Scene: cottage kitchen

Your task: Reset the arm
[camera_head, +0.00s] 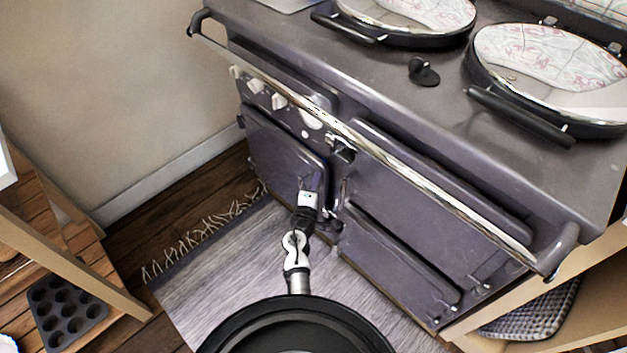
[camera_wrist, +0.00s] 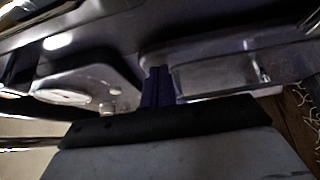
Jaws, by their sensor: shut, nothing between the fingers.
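My gripper (camera_head: 311,182) is at the end of my arm, in front of the stove's left oven door in the head view. In the wrist view its dark fingers (camera_wrist: 158,88) are together, with nothing between them. The arm reaches out low over the rug, and dark stove panels fill the wrist view close ahead. I cannot tell whether the fingertips touch the door.
The dark range stove (camera_head: 430,180) has a front rail (camera_head: 400,155) above the arm and two round lids on top. A striped rug (camera_head: 205,285) lies below. A wooden shelf with a muffin tin (camera_head: 68,310) is at left; another shelf holds a woven item (camera_head: 530,312) at right.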

